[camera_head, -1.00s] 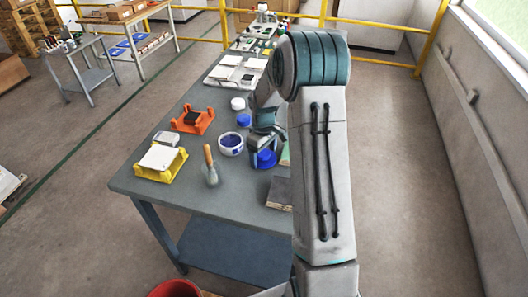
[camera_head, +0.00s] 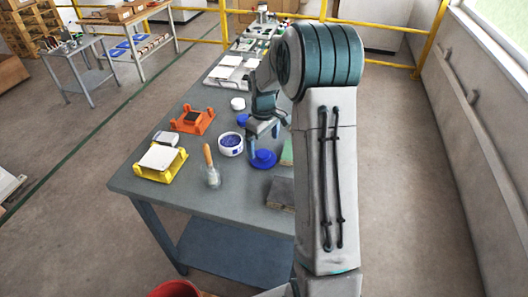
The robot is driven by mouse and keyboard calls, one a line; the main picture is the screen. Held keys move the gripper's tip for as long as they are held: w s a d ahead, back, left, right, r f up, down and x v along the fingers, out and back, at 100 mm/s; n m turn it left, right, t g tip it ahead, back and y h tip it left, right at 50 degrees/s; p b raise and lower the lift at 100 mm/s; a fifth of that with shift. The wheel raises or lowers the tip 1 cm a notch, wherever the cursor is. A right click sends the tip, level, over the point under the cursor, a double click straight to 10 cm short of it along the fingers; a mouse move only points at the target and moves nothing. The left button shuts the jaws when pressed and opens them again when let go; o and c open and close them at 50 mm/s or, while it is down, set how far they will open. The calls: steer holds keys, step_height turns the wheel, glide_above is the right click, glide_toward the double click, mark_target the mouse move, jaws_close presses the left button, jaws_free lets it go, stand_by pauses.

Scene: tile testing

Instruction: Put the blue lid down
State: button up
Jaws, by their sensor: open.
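A blue lid (camera_head: 263,159) lies on the grey table, to the right of a white tub with blue contents (camera_head: 231,145). My gripper (camera_head: 262,145) points down just above and behind this lid, with its jaws open. The lid shows almost whole; its far edge is partly covered by a finger. I cannot tell whether the fingertips still touch it. A second blue lid (camera_head: 242,120) lies farther back, partly hidden by my gripper.
A white lid (camera_head: 238,103), an orange holder (camera_head: 193,120) and a yellow holder (camera_head: 161,163) stand on the table (camera_head: 222,193). Dark tiles (camera_head: 281,192) lie at the right, partly behind my arm.

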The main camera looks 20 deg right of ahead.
mark_target(264, 153)
step_height(264, 153, up, 6)
steer(key=s+a+r+m+t, duration=0.1)
steer(key=s+a+r, duration=0.25)
steer(key=s, duration=0.25)
steer(key=s+a+r+m, duration=0.2)
steer(key=s+r, duration=0.2)
steer(key=s, duration=0.2)
steer(key=s+a+m+t, duration=0.2)
steer(key=s+a+m, duration=0.1)
steer(key=s, duration=1.3)
steer(key=shift+a+f, duration=0.15)
steer(key=shift+f, duration=0.15)
